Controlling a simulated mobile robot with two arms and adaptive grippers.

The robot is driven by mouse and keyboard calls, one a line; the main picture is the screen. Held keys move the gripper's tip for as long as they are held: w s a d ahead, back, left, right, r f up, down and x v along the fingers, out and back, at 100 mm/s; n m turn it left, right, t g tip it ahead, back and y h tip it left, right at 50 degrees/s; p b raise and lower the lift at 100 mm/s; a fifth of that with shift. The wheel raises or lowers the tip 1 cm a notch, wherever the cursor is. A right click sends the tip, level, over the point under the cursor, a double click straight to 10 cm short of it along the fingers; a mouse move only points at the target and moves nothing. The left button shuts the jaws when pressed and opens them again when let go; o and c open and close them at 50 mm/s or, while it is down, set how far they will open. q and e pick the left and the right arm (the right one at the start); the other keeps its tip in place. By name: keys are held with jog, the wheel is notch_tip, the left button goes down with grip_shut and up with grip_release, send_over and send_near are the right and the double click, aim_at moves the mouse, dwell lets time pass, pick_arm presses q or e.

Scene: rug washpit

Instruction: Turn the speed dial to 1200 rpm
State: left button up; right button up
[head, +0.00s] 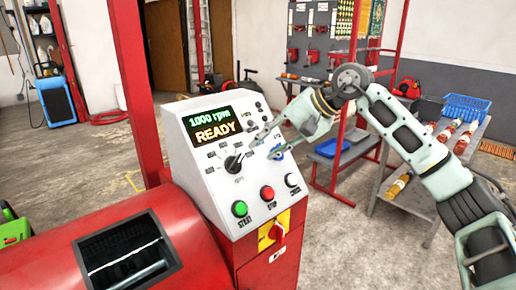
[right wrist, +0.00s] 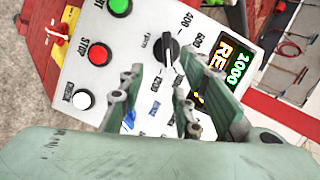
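The speed dial (head: 233,163) is a black knob on the sloped white control panel (head: 187,187), with number labels around it. It also shows in the right wrist view (right wrist: 167,48), just beyond the fingertips. The display (head: 213,125) reads "1000 rpm" and "READY". My right gripper (head: 262,146) is open and empty, reaching in from the right in front of the panel. Its two fingers stand apart in the right wrist view (right wrist: 157,82), seemingly short of the knob and not closed on it. Some labels are hidden behind the fingers. My left gripper is out of view.
Below the dial are a green START button (head: 240,208), a red STOP button (head: 267,193) and a white button (head: 292,179). A red rotary switch (head: 277,231) is on the front. A red drum (head: 185,225) lies left; a grey cart (head: 408,198) stands right.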

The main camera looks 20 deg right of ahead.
aim_at(239, 160)
jog(key=shift+n+t+h, duration=0.7)
jog(key=shift+h, duration=0.2)
jog(key=w+a+f, duration=0.2)
jog(key=w+a+f+p, duration=0.1)
jog(key=w+a+f, duration=0.2)
jog(key=shift+a+f+p, duration=0.3)
jog(key=shift+a+f, duration=0.05)
jog(key=shift+c, duration=0.5)
grip_shut()
